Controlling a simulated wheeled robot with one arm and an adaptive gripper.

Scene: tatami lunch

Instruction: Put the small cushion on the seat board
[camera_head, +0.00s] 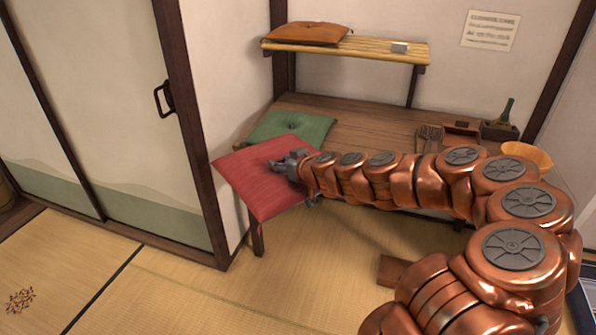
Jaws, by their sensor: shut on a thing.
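A red cushion (262,193) is held out at the left end of my copper-coloured arm, tilted, in front of the wooden board. My gripper (284,164) is shut on its right part; the fingertips are small and hard to make out. A wide wooden board on legs (350,127), which looks like the seat board, stands against the back wall. A green cushion (292,128) lies on its left end, just behind the red one. The red cushion hides the board's front left corner. An orange-brown cushion (307,33) lies on the slatted shelf above.
A dark post (190,125) stands close left.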

